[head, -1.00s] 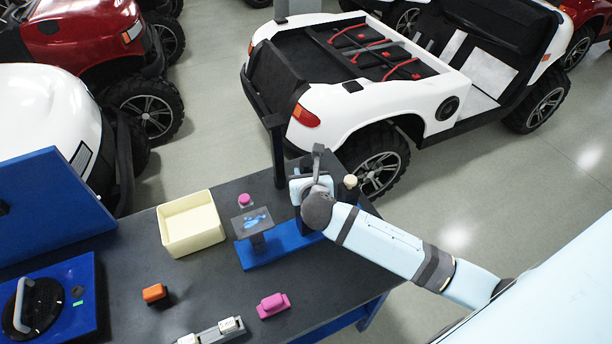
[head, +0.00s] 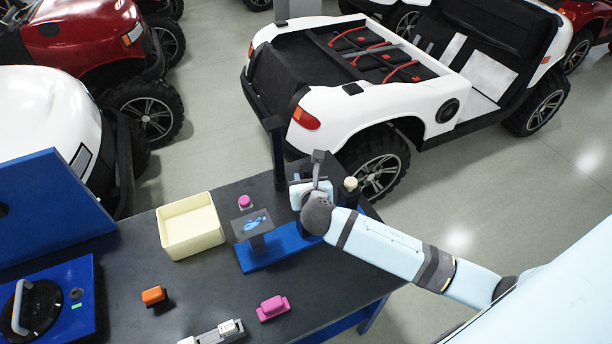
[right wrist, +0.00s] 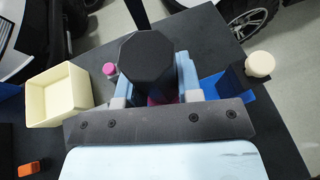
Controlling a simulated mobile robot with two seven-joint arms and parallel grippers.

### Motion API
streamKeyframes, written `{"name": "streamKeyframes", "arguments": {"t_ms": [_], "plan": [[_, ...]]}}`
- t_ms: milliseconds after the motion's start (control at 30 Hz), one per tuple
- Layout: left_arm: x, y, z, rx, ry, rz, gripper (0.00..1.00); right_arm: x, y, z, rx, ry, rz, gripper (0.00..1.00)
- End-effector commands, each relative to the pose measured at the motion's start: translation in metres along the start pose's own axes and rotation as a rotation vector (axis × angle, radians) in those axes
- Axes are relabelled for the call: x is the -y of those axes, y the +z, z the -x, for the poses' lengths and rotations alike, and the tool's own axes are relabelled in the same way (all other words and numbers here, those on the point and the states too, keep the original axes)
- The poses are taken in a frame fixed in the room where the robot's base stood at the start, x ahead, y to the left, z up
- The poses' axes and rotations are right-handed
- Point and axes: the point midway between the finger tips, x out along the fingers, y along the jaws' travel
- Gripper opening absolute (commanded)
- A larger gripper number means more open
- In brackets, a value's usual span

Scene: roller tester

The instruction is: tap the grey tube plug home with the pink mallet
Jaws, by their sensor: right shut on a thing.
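My right gripper (head: 312,192) is over the far right end of the bench, above a blue base (head: 270,252). It is shut on the mallet, whose dark eight-sided head (right wrist: 147,60) fills the middle of the right wrist view. A little magenta shows below the head between the pale blue fingers (right wrist: 155,92). In the head view a dark grey part of the mallet (head: 318,166) stands up over the gripper. I cannot make out the grey tube plug; the mallet and gripper hide what lies beneath them. My left gripper is not in view.
A cream knob on a black block (head: 350,184) stands just right of the gripper. A dark post (head: 276,150) rises behind. Orange (head: 153,295) and pink (head: 272,307) blocks lie nearer.

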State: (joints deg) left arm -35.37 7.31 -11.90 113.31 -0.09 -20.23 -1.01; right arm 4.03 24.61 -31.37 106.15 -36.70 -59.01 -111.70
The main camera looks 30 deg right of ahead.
Motion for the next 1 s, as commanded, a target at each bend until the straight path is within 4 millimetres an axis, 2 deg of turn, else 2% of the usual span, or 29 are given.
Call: {"name": "streamKeyframes", "arguments": {"t_ms": [233, 700, 1000], "plan": [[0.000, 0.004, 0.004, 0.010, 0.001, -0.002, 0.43, 0.000, -0.002, 0.001, -0.007, -0.001, 0.003, 0.00], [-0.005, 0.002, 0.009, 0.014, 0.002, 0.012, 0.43, 0.001, 0.028, 0.015, -0.003, 0.000, 0.001, 0.00], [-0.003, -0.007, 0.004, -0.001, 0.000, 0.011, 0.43, 0.001, 0.030, 0.016, -0.004, -0.001, 0.002, 0.00]]}}
